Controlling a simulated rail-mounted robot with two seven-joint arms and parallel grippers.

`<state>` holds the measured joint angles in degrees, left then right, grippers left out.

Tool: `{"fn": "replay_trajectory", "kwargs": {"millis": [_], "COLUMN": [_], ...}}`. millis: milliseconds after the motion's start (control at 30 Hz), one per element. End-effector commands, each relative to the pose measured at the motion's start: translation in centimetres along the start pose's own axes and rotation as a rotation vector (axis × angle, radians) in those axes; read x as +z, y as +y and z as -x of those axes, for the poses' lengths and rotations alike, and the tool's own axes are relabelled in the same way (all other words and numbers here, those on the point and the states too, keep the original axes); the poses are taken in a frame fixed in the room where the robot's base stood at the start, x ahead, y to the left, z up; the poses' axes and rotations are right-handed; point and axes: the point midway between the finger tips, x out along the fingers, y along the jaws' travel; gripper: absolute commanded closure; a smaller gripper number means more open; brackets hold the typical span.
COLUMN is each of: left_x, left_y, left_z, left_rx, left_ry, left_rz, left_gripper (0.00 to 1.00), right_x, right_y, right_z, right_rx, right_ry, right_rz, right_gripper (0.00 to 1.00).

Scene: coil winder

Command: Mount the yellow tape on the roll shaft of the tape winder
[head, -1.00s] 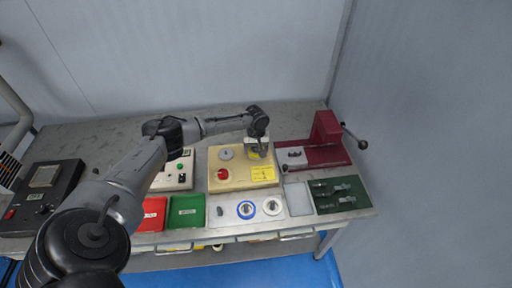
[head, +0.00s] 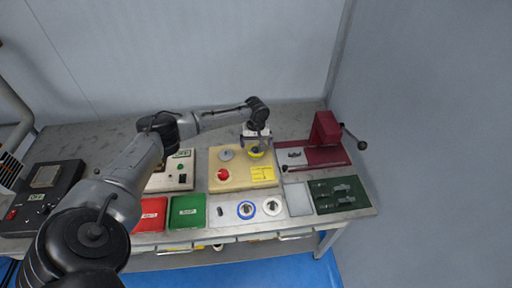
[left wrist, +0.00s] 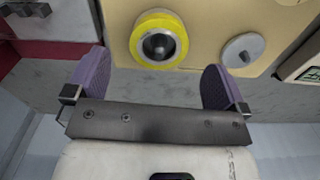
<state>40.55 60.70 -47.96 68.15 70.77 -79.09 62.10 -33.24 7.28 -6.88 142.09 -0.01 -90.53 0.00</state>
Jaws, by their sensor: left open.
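The yellow tape (left wrist: 137,40) is a ring on the beige tape winder (left wrist: 200,15). In the left wrist view the dark grey roll shaft (left wrist: 157,45) shows inside the ring, so the tape sits around it. In the head view the tape (head: 255,154) shows at the winder's (head: 215,181) back right. My left gripper (left wrist: 155,68) is open and empty, its purple fingers spread wide and apart from the tape. In the head view the gripper (head: 257,142) is just above and behind the tape. My right gripper is not in view.
A grey disc (head: 226,155) and red knob (head: 223,174) stand on the winder. In front lie a blue tape (head: 246,210) and a white one (head: 272,207). A dark red lever press (head: 325,130) stands at right. Red (head: 151,214) and green (head: 187,211) trays lie at left front.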

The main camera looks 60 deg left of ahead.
Motion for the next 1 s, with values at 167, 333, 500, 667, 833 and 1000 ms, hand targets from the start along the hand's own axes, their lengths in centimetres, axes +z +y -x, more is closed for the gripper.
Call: {"fn": "replay_trajectory", "kwargs": {"millis": [167, 333, 500, 667, 833, 1000], "left_x": [0.0, 0.0, 0.0, 0.0, 0.0, 0.0], "left_y": [0.0, 0.0, 0.0, 0.0, 0.0, 0.0], "left_z": [3.9, 6.7, 8.5, 9.3, 9.5, 9.5], "left_rx": [0.001, 0.002, 0.001, 0.001, 0.000, 0.000], "left_ry": [0.001, 0.002, 0.000, 0.000, 0.000, 0.000], "left_rz": [-0.001, -0.001, -0.001, -0.001, 0.000, -0.006], "left_gripper": [0.00, 0.00, 0.00, 0.00, 0.00, 0.00], "right_x": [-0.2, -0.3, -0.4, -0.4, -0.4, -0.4], "right_y": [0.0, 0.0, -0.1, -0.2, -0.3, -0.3], "right_z": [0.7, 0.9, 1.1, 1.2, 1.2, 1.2], "right_rx": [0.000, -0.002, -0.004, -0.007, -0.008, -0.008], "right_ry": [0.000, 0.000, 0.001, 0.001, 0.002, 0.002], "right_rz": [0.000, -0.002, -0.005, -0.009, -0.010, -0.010], "right_gripper": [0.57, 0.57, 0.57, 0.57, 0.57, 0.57]}}
